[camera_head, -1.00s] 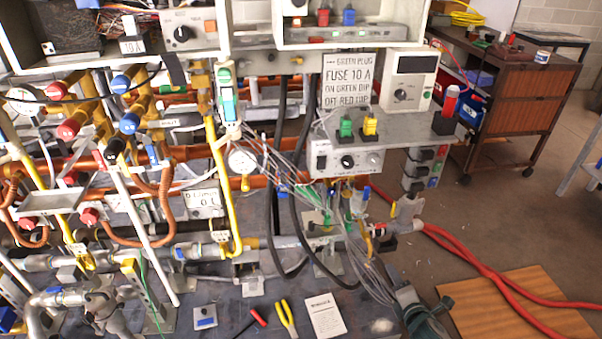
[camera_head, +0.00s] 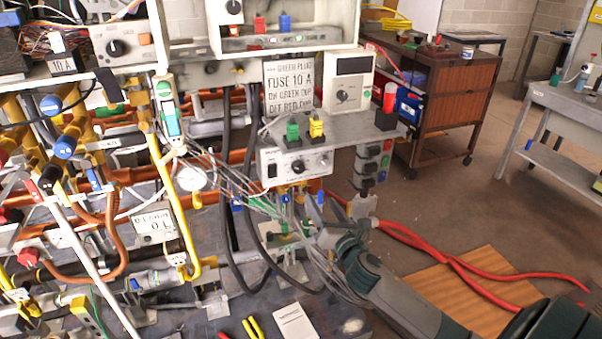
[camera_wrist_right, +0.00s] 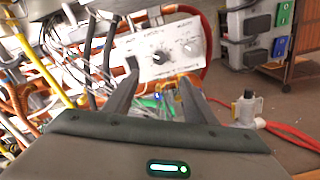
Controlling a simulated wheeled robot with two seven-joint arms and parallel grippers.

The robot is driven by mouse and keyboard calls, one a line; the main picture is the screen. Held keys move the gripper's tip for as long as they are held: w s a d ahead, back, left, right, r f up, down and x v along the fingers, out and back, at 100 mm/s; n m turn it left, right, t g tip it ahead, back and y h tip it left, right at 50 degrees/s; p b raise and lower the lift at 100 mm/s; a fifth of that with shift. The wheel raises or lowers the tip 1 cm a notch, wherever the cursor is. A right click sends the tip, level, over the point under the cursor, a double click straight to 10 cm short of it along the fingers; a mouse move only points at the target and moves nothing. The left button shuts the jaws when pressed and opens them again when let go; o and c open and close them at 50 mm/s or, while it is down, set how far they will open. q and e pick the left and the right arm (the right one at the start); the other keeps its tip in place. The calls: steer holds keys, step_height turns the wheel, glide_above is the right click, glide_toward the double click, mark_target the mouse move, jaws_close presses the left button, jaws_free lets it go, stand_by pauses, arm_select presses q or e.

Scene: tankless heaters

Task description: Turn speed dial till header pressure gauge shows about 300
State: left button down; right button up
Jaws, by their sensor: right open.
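A white control box (camera_head: 290,166) under the grey shelf carries a black dial (camera_head: 297,167) and a paler grey knob (camera_head: 324,158) to its right. In the right wrist view the black dial (camera_wrist_right: 159,58) and grey knob (camera_wrist_right: 189,48) sit on the panel ahead; their labels are too small to read. A round white gauge (camera_head: 194,178) hangs left of the box; its needle cannot be read. My right gripper (camera_head: 318,209) is open below the box, its fingers apart (camera_wrist_right: 161,76) and short of the panel. My left gripper is not seen.
Thin clear tubes (camera_head: 262,205) and black hoses cross below and left of the box. Green and yellow plugs (camera_head: 316,127) stand on the shelf above. Sockets (camera_head: 372,160) hang at the right. Red hoses (camera_head: 420,243) run over the floor, which is open beyond.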

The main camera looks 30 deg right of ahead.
mark_target(300, 169)
steer(key=x, duration=1.6)
steer(key=shift+w+p, duration=0.15)
steer(key=shift+p, duration=0.25)
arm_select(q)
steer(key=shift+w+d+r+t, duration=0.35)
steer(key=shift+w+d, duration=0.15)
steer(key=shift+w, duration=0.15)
arm_select(e)
steer(key=shift+w, duration=0.35)
